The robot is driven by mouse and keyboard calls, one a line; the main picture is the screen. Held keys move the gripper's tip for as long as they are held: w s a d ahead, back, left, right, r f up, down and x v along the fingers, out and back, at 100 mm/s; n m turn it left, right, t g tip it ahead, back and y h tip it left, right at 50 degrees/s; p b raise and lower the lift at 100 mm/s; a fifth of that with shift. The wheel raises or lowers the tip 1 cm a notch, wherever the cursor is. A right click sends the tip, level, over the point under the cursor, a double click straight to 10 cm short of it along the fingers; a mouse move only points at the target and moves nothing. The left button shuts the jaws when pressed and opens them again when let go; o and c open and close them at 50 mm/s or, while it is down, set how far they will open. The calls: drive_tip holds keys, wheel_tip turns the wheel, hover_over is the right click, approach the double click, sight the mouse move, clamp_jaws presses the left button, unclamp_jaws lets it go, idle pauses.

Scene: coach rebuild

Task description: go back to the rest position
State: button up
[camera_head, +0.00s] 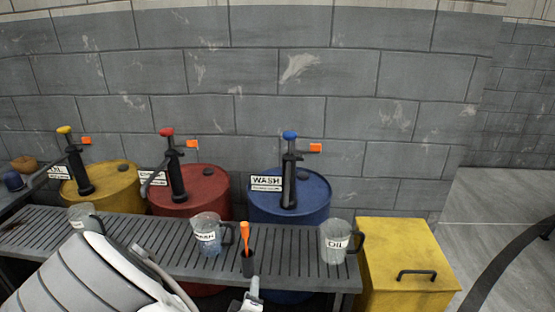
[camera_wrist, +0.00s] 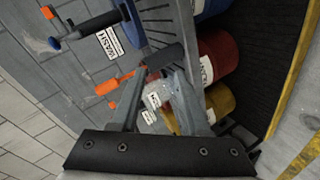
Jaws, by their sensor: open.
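My gripper (camera_wrist: 158,78) is open in the wrist view, with its two fingers apart and pointing up the picture. A clear labelled jug (camera_wrist: 155,94) shows between and beyond the fingers, and I see no object held. A black cup (camera_wrist: 165,57) with an orange-handled tool (camera_wrist: 112,86) also shows near the fingertips; how far away it is I cannot tell. In the head view my white arm fills the lower left and hides part of the bench's front. The fingers are not clear there.
A slatted metal bench (camera_head: 150,242) carries several jugs, including the OIL jug (camera_head: 335,240), and the black cup (camera_head: 248,264). Yellow (camera_head: 105,188), red (camera_head: 205,185) and blue (camera_head: 305,200) drums with pumps stand behind. A yellow box (camera_head: 400,240) stands right; floor beyond is clear.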

drive_tip(key=s+d+r+m+g+y+p, duration=0.25)
drive_tip(key=d+r+m, duration=0.2)
drive_tip(key=r, duration=0.65)
drive_tip(key=s+d+r+m+g+y+p, duration=0.1)
drive_tip(key=s+d+r+m+g+p, duration=0.25)
drive_tip(key=r, duration=0.75)
drive_tip(key=s+d+r+m+g+h+p, duration=0.1)
drive_tip(key=s+d+r+m, duration=0.4)
drive_tip(key=s+d+r, duration=0.7)
drive_tip(key=shift+s+d+r+g+h+p, duration=0.15)
drive_tip(key=shift+d+r+g+h+p, duration=0.15)
drive_tip(key=shift+r+h+p, duration=0.75)
drive_tip(key=shift+f, duration=0.2)
